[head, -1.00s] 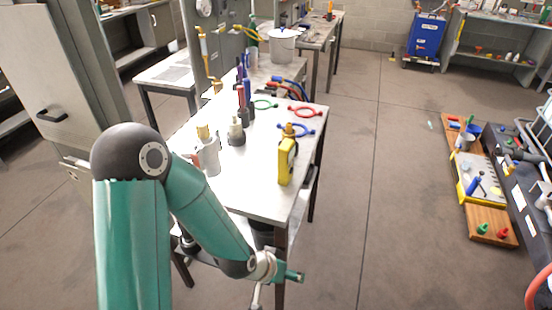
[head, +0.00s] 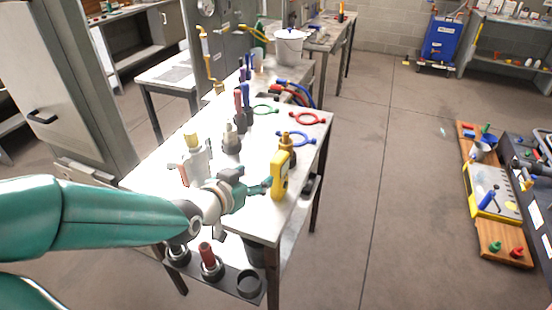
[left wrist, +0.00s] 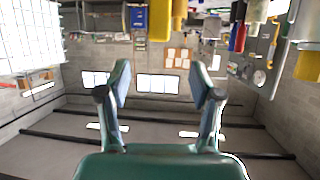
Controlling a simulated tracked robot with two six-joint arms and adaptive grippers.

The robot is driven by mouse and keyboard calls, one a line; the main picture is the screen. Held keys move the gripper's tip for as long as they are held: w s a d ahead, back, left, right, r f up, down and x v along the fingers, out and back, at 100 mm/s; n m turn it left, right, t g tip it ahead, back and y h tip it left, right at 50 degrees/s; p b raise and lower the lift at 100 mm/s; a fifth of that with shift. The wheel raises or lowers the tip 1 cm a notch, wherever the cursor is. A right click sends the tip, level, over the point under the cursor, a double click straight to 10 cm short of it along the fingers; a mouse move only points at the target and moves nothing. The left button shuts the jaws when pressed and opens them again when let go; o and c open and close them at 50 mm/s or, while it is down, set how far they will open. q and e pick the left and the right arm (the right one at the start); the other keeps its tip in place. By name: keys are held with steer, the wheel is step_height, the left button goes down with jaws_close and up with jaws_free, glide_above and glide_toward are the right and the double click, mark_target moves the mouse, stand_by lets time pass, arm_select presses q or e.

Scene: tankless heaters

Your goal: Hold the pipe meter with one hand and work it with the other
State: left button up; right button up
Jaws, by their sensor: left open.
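The pipe meter, a yellow hand-held device (head: 280,175), stands upright near the front right edge of the white table (head: 262,218). A brass-coloured fitting (head: 287,143) shows at its top. My left gripper (head: 254,183) is just left of the meter, with its fingers pointing towards it. In the left wrist view the gripper (left wrist: 160,75) is open, with nothing between its fingers. A yellow body that looks like the meter (left wrist: 160,18) is at the top of that view, beyond the fingertips. My right gripper is not in view.
A dark rack (head: 232,278) hangs at the table front. Open floor lies right.

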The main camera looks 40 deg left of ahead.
mark_target(279, 162)
arm_select(q)
steer(key=p+x, duration=0.2)
steer(key=x, duration=1.2)
steer(key=shift+w, duration=0.2)
steer(key=shift+r, duration=0.1)
steer(key=shift+c, duration=0.3)
jaws_close()
steer(key=shift+o, duration=0.2)
jaws_free()
steer(key=v, duration=1.2)
steer(key=shift+f, duration=0.2)
